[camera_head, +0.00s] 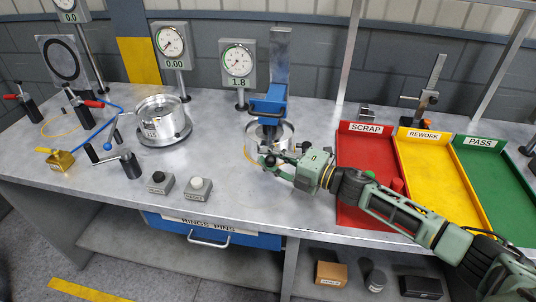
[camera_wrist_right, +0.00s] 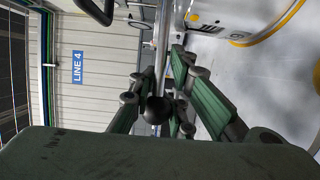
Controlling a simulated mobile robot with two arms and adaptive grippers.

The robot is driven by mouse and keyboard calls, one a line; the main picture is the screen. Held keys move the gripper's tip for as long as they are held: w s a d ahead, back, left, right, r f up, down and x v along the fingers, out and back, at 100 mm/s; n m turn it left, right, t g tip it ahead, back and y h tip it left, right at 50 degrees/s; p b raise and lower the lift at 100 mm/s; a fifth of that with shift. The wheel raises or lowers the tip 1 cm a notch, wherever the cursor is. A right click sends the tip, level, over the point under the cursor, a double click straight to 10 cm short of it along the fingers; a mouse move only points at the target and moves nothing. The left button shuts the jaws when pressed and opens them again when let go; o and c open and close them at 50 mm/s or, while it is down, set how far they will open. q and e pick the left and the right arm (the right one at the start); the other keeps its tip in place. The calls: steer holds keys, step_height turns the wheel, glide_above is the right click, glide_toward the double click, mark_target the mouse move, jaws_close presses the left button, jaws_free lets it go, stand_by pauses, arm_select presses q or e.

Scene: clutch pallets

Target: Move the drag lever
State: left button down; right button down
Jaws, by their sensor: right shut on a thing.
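The drag lever (camera_wrist_right: 155,109) shows in the wrist view as a thin metal rod ending in a black ball knob, between the fingers. My right gripper (camera_head: 272,163) is shut on it at the front of the blue-headed fixture (camera_head: 268,104). The fingers also show in the wrist view (camera_wrist_right: 157,92), one on each side of the knob and rod. In the head view the fingers mostly hide the lever. A silver ring-shaped part (camera_head: 284,132) sits under the blue head. My left gripper is not in view.
A gauge (camera_head: 238,62) reading 1.8 stands behind the fixture. A silver drum (camera_head: 161,119) stands to the left, with two button boxes (camera_head: 160,182) in front. My right arm crosses the red SCRAP tray (camera_head: 365,140) and yellow REWORK tray (camera_head: 424,150). The green PASS tray (camera_head: 483,156) is farther right.

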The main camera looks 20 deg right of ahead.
steer(key=c, duration=2.1)
jaws_free()
steer(key=shift+s+f, duration=0.1)
steer(key=shift+f, duration=0.1)
steer(key=shift+o, duration=1.3)
steer(key=shift+d+r, duration=0.15)
steer(key=v, duration=1.2)
